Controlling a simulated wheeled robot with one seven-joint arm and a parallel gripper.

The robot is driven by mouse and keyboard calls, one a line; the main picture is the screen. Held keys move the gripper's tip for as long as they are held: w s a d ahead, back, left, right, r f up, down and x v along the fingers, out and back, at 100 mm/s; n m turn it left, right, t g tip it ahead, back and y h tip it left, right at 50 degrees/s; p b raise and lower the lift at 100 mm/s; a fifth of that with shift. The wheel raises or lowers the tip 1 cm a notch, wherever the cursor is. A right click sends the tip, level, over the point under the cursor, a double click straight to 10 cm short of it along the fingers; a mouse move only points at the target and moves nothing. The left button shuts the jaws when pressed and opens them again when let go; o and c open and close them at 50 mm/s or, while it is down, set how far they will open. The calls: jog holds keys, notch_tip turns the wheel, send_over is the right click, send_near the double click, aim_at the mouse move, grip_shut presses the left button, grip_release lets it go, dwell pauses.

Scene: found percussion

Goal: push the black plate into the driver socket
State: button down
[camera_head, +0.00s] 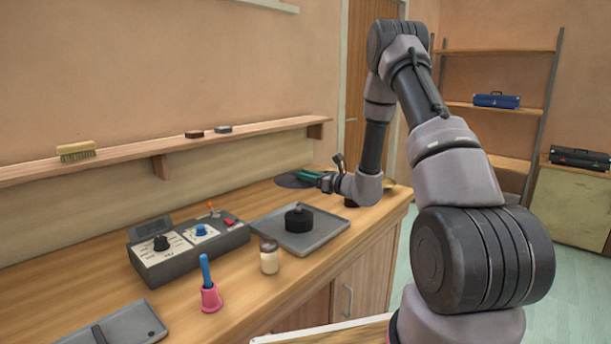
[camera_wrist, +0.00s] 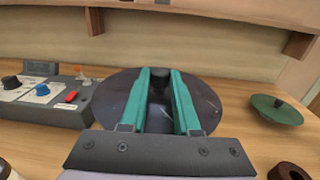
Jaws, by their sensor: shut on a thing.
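The black plate (camera_wrist: 112,103) is a dark round disc with a small dark stem (camera_wrist: 159,77) at its middle. My gripper (camera_wrist: 160,84) has teal fingers on both sides of this stem and is shut on it. In the head view the plate (camera_head: 292,180) lies flat at the far end of the bench, by my gripper (camera_head: 322,181). I cannot tell whether it touches the bench.
A grey control box (camera_head: 187,252) with knobs stands left of the tray. A jar (camera_head: 269,257) and a pink bell with blue handle (camera_head: 209,288) stand near the front. A green disc (camera_wrist: 275,110) and a brown ring (camera_wrist: 290,172) lie to the right in the wrist view.

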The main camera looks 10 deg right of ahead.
jog(key=shift+f, duration=2.85)
jog(key=shift+f, duration=1)
jog(key=shift+f, duration=0.35)
jog(key=shift+f, duration=0.15)
jog(key=c, duration=0.6)
grip_release()
jog(key=shift+o, duration=0.2)
jog(key=v, duration=1)
jog(key=shift+s+d, duration=0.25)
